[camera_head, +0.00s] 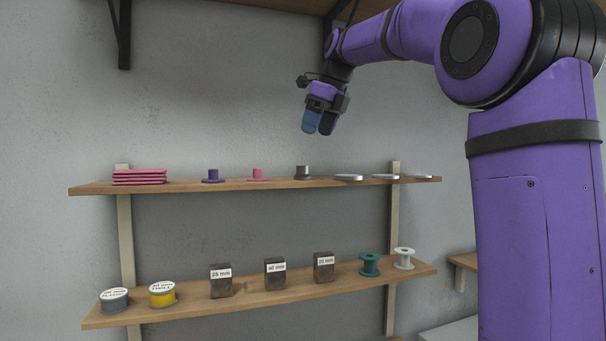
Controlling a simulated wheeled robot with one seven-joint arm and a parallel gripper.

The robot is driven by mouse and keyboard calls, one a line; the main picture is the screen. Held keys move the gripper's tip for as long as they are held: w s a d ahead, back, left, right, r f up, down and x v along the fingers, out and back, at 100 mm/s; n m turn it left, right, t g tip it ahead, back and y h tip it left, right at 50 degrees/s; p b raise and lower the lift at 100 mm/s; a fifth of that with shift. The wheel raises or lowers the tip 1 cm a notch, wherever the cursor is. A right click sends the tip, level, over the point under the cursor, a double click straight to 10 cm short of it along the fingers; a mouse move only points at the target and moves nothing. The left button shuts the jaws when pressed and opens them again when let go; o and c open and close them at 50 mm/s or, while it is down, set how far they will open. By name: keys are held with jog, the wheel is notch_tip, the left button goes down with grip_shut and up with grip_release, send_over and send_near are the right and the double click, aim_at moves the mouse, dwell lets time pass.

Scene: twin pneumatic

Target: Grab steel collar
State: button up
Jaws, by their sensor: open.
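The steel collar (303,172) appears to be the dark grey flanged piece on the upper shelf (90,188), right of the middle. It stands upright with its wide flange down. My gripper (320,123) hangs above the shelf, higher than the collar and a little to its right in the picture. Its two blue fingertips point down, apart and empty, and do not touch anything. The depth between gripper and shelf is hard to judge from this one view.
A pink collar (257,175) and a purple collar (213,176) stand left of the grey one. Flat silvery discs (348,178) lie close on its right. Pink folded sheets (139,177) are at the left end. A lower shelf (200,309) holds labelled blocks, tins and spools.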

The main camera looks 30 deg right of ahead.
aim_at(302, 171)
jog(key=x, duration=1)
jog(key=shift+w+a+f, duration=0.1)
jog(key=shift+w+f, duration=0.05)
jog(key=shift+f, duration=0.1)
jog(key=c, duration=0.8)
